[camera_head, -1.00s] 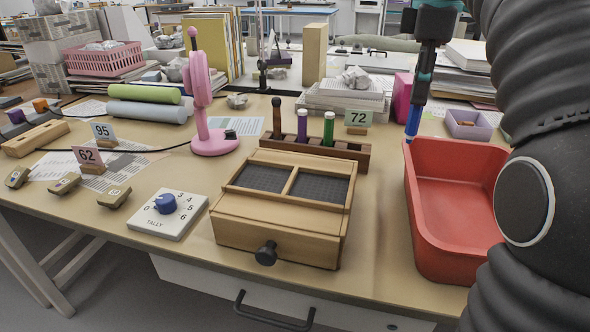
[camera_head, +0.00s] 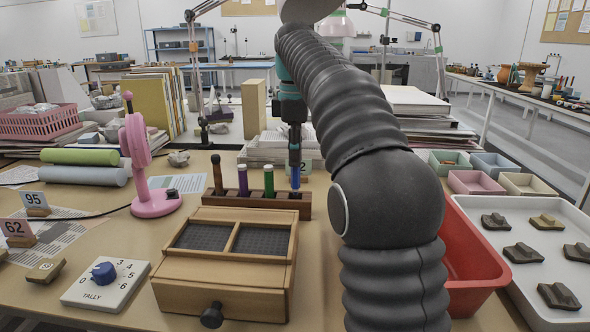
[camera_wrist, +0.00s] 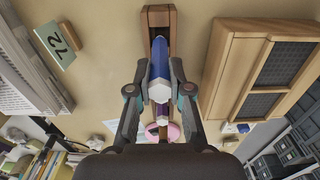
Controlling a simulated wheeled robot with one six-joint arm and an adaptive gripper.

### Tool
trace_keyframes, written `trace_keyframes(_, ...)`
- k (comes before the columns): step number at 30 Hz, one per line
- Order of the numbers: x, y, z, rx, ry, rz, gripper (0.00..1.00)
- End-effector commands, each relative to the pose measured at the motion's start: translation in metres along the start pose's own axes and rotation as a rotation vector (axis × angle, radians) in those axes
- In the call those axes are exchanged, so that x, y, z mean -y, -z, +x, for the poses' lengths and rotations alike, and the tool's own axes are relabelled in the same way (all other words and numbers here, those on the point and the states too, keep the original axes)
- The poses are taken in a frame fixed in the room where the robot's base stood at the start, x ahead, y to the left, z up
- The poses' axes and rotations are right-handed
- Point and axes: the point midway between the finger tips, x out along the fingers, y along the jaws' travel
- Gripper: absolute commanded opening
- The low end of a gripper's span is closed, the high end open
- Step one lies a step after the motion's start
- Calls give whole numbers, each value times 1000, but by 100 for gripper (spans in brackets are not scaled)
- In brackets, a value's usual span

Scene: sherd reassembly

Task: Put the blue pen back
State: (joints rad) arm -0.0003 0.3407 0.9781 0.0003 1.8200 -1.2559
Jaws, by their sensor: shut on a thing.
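The blue pen (camera_head: 295,178) is upright in my gripper (camera_head: 295,155), at the right end of the wooden pen rack (camera_head: 230,201). Its lower end meets the rack's top in the head view; I cannot tell how deep it sits in a slot. A brown-handled tool (camera_head: 217,174), a purple pen (camera_head: 243,181) and a green pen (camera_head: 268,181) stand in the rack to its left. In the wrist view the blue pen (camera_wrist: 160,70) is between the fingers, over the rack's end (camera_wrist: 158,18).
A wooden box (camera_head: 225,275) with two mesh panels lies in front of the rack. A card marked 72 (camera_wrist: 58,45) and stacked papers (camera_head: 262,150) are close behind. A pink lamp-like stand (camera_head: 150,170) is left. A red tray (camera_head: 470,255) is right, partly behind my arm.

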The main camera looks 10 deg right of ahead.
Motion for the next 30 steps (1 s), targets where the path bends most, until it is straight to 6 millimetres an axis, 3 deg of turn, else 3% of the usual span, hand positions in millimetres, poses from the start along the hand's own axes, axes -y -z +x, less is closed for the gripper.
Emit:
trace_keyframes(10, 0, 0, 39, 0, 1, 0, 0)
trace_keyframes(30, 0, 0, 50, 0, 1, 0, 0)
